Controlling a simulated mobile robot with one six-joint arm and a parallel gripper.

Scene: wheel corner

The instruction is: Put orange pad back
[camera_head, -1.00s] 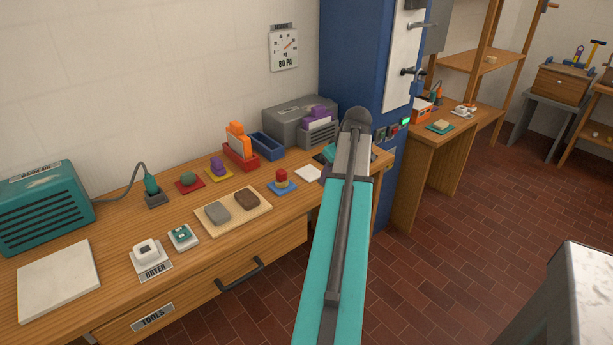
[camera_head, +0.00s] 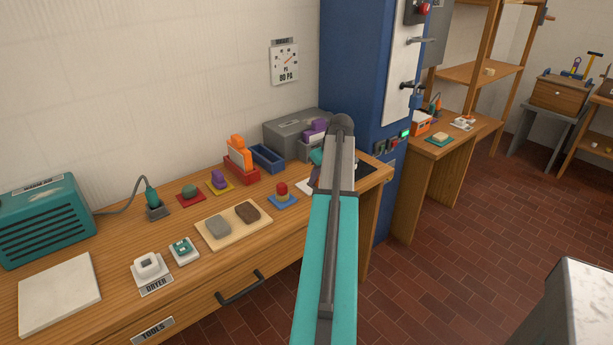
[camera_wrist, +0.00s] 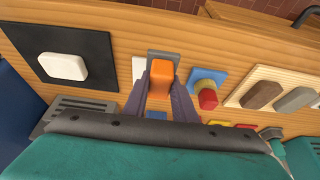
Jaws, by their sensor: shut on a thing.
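An orange pad (camera_wrist: 161,80) is between the two fingers of my gripper (camera_wrist: 164,88) in the wrist view. The fingers are shut on it. A grey square (camera_wrist: 164,55) shows just behind the pad; I cannot tell whether the pad touches it. A white flat piece (camera_wrist: 138,68) lies beside it. In the head view my arm hides the fingers and the held pad. Another orange piece (camera_head: 237,145) stands in a red holder (camera_head: 242,170) on the bench.
A blue mat (camera_wrist: 206,80) with a red-topped stack is close to the right of the fingers in the wrist view. A black mat (camera_wrist: 98,50) with a white block (camera_wrist: 62,66) lies left. A blue tray (camera_head: 267,158) and a grey box (camera_head: 290,130) stand at the back.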

